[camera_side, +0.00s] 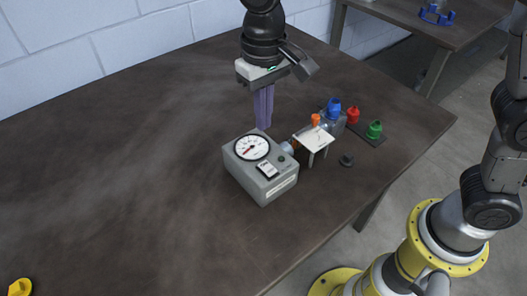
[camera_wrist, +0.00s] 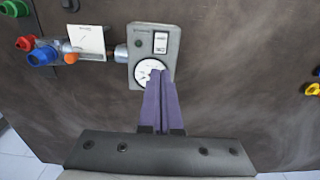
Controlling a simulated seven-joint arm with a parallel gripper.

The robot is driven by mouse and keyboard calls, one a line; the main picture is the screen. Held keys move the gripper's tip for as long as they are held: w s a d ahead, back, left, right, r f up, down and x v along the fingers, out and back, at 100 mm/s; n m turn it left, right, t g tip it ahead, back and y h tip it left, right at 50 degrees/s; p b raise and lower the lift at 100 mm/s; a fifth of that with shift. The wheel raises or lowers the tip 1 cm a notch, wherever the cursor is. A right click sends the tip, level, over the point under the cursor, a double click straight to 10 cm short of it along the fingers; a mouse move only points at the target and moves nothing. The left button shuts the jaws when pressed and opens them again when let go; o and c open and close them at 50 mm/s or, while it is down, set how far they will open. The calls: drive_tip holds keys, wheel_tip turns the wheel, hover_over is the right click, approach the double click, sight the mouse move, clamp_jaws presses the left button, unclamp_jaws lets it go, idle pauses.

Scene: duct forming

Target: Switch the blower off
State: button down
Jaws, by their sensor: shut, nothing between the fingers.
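The blower (camera_side: 260,170) is a grey box on the dark table, with a round white dial (camera_side: 252,147) and a rocker switch (camera_side: 268,170) on its top face. In the wrist view the blower (camera_wrist: 171,43) is at top centre, and its switch (camera_wrist: 160,43) shows above the dial (camera_wrist: 149,72). My gripper (camera_side: 263,125) has purple fingers pointing down, closed together and empty, above and behind the box in the side view. In the wrist view the gripper (camera_wrist: 160,78) overlaps the right part of the dial. I cannot tell which way the switch is set.
A white plate (camera_side: 314,138) on a stand with an orange knob (camera_side: 315,119) is beside the blower's outlet. Blue (camera_side: 334,108), red (camera_side: 352,114) and green (camera_side: 375,130) fittings stand to the right. A dark ring (camera_side: 346,160) lies nearby. The table's left side is mostly clear.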

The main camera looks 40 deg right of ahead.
sight(264, 164)
wheel_tip(264, 164, down, 11)
drive_tip(key=shift+r, duration=0.2)
idle(0.4)
drive_tip(key=shift+w+f+g, duration=0.1)
drive_tip(key=shift+f+g, duration=0.1)
drive_tip(key=shift+g, duration=0.1)
drive_tip(key=shift+s+r, duration=0.3)
drive_tip(key=shift+s, duration=0.45)
drive_tip(key=shift+r, duration=0.1)
wheel_tip(264, 164, up, 14)
drive_tip(key=w, duration=0.2)
drive_tip(key=shift+w+f, duration=0.2)
